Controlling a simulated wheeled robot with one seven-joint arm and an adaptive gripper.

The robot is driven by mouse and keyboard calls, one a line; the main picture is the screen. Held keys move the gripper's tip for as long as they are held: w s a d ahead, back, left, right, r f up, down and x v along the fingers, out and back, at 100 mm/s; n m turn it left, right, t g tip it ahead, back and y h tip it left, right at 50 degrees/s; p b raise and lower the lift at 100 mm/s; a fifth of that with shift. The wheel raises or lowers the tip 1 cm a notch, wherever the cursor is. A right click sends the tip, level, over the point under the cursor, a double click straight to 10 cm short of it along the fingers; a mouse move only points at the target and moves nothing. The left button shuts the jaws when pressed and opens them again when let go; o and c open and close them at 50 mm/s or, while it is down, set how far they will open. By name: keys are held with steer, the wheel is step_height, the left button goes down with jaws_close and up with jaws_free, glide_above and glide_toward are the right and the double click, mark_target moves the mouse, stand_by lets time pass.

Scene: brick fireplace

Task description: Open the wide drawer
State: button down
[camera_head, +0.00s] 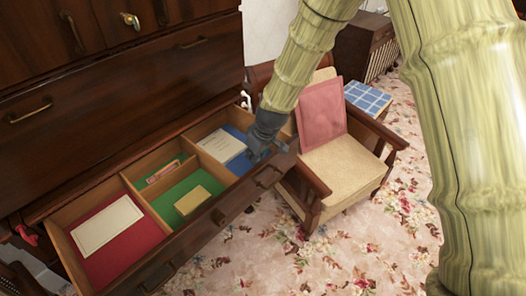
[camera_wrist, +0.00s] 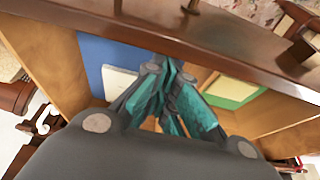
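The wide drawer (camera_head: 207,228) is pulled well out of the dark wooden cabinet, so its divided inside shows. My gripper (camera_head: 262,152) is at the drawer's right end, over the compartment just behind the front panel. In the wrist view my gripper (camera_wrist: 170,72) has its fingers drawn together, with nothing visible between them. The fingertips are close to the inner side of the drawer front (camera_wrist: 210,42); whether they touch it I cannot tell. A drawer handle (camera_head: 268,177) is on the outer face, to the gripper's front.
A wooden armchair (camera_head: 345,170) with a pink cushion (camera_head: 320,113) stands close against the drawer's right end. Floral carpet (camera_head: 300,262) is clear in front.

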steer(key=shift+s+d, duration=0.3)
steer(key=shift+d, duration=0.05)
steer(key=shift+w+a, duration=0.1)
step_height(320, 180, up, 10)
steer(key=b, duration=0.3)
steer(key=shift+w+a+f, duration=0.15)
steer(key=shift+a+f, duration=0.05)
steer(key=shift+f, duration=0.05)
stand_by(0.7)
